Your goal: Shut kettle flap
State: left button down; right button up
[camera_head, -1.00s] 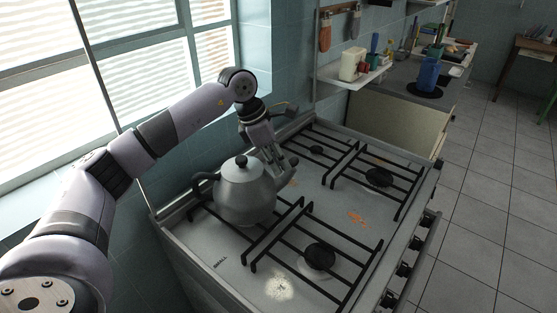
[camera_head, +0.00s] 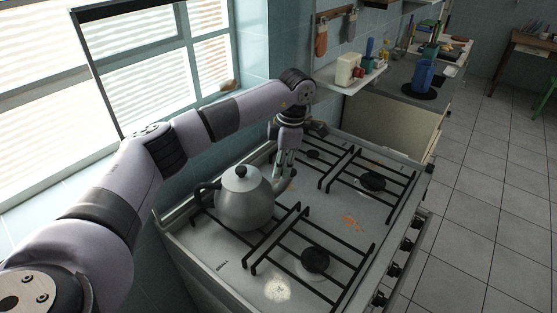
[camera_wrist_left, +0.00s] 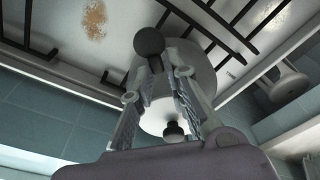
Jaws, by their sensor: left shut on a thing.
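A grey metal kettle (camera_head: 243,207) stands upright on the stove's left rear burner grate, its lid on and a round knob (camera_head: 241,172) on top. Its handle curves out at the left. My left gripper (camera_head: 281,172) points down at the kettle's right side, by the spout, which is mostly hidden. In the left wrist view the kettle (camera_wrist_left: 203,75) shows behind the fingers. There my left gripper (camera_wrist_left: 163,70) is shut on a small part at the spout, apparently the flap, by a dark round ball (camera_wrist_left: 149,41). The flap's angle cannot be told. My right gripper is not in view.
The stove (camera_head: 285,240) has black grates around the kettle, and the other burners are empty. Control knobs (camera_head: 392,270) line its right edge. A tiled wall and window close off the left. A counter with a blue container (camera_head: 424,75) stands beyond the stove.

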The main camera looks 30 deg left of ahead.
pick_arm(q)
jog(key=g+y, duration=0.1)
jog(key=d+g+y, duration=0.1)
jog(key=shift+w+r+y, duration=0.1)
jog(key=shift+w+y, duration=0.3)
jog(key=shift+w+d+g+y, duration=0.15)
jog(key=shift+d+g+y, duration=0.15)
jog(key=shift+g+y, duration=0.55)
jog(key=shift+d+g+y, duration=0.1)
jog(key=shift+g+y, duration=0.15)
jog(key=shift+y, duration=0.3)
jog(key=c, duration=1.6)
grip_release()
jog(key=shift+w, duration=0.1)
jog(key=shift+c, duration=0.2)
jog(key=shift+w+r, duration=0.1)
jog(key=shift+r, duration=0.7)
notch_tip(320, 180, up, 8)
